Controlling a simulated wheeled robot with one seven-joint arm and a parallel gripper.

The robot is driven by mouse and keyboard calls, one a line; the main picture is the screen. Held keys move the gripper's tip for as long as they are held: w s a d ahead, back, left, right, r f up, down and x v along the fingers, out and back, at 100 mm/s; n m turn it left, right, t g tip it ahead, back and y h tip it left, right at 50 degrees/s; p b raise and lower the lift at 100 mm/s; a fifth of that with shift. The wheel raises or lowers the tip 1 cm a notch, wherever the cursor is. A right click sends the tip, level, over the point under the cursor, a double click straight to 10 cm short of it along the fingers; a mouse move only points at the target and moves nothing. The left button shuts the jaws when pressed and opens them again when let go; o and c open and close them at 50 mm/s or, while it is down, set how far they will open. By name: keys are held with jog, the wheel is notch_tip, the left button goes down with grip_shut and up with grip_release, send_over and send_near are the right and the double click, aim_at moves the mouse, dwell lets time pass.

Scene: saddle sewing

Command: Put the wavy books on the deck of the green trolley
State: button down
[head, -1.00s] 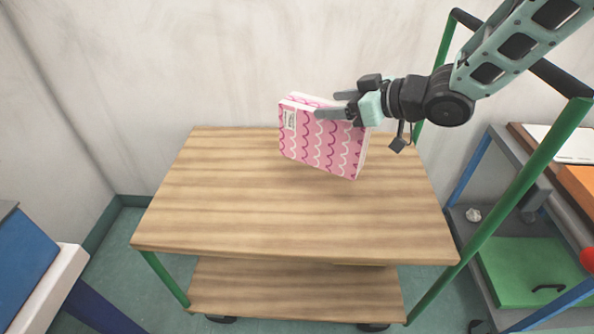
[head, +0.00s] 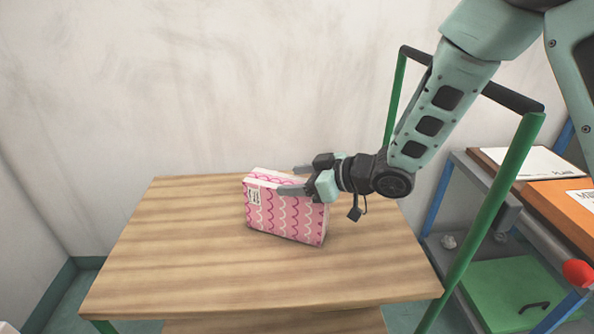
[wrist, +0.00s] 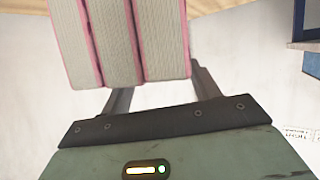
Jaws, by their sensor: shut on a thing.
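The wavy books (head: 285,215), pink with white and magenta wavy lines and a white label, are held upright as one block. The wrist view shows three page blocks side by side between pink covers (wrist: 117,45). My gripper (head: 287,180) is shut on the wavy books at their upper part, reaching in from the right. The wooden deck (head: 170,240) of the green trolley (head: 495,205) lies directly below. The books' lower edge is at or very close to the deck; I cannot tell whether it touches.
The deck is otherwise bare, with free room around the books. The trolley's black handle (head: 510,97) and green posts stand at the right. Beyond is a grey and blue cart (head: 467,170) with papers, a green board (head: 520,290) and a red ball (head: 578,273). A wall stands behind.

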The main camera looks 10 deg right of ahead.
jog(key=shift+c, duration=1.8)
grip_release()
jog(key=shift+f, duration=0.15)
jog(key=shift+d, duration=0.1)
